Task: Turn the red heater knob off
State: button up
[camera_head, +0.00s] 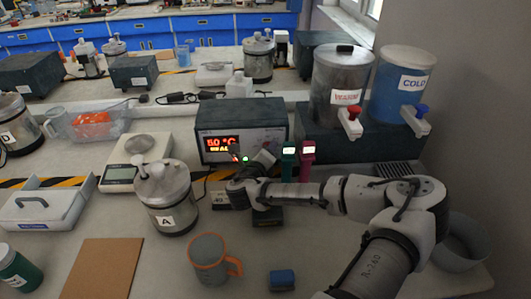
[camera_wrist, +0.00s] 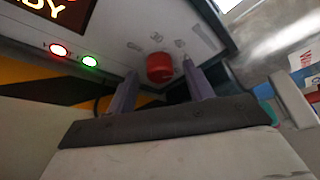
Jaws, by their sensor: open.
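The heater is a dark grey box (camera_head: 242,112) with a light front panel, standing mid-table in the head view. Its display (camera_head: 222,143) glows red and yellow. In the wrist view the red knob (camera_wrist: 160,67) sits on the panel among small printed marks. A red lamp (camera_wrist: 59,50) and a green lamp (camera_wrist: 90,61) are lit on the same panel. My gripper (camera_wrist: 158,70) is open, with one finger on each side of the knob in the picture. I cannot tell whether the fingers touch it. In the head view my wrist hides the knob.
Two tanks with taps, one silver (camera_head: 340,85) and one blue (camera_head: 402,82), stand right of the heater. Pink (camera_head: 307,158) and green (camera_head: 288,163) bottle-like items stand near my arm. A lidded pot (camera_head: 164,195) and an orange-rimmed mug (camera_head: 210,262) stand in front.

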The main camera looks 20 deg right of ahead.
jog(key=c, duration=1)
jog(key=n+h, duration=0.1)
jog(key=n, duration=0.1)
jog(key=n+t, duration=0.1)
jog(key=n, duration=0.1)
jog(key=n+h+b, duration=0.1)
jog(key=n, duration=0.1)
jog(key=shift+a+f+t+h, duration=0.15)
jog(key=shift+f+t+h, duration=0.15)
jog(key=shift+t, duration=0.1)
jog(key=shift+n, duration=0.3)
jog(key=o, duration=1)
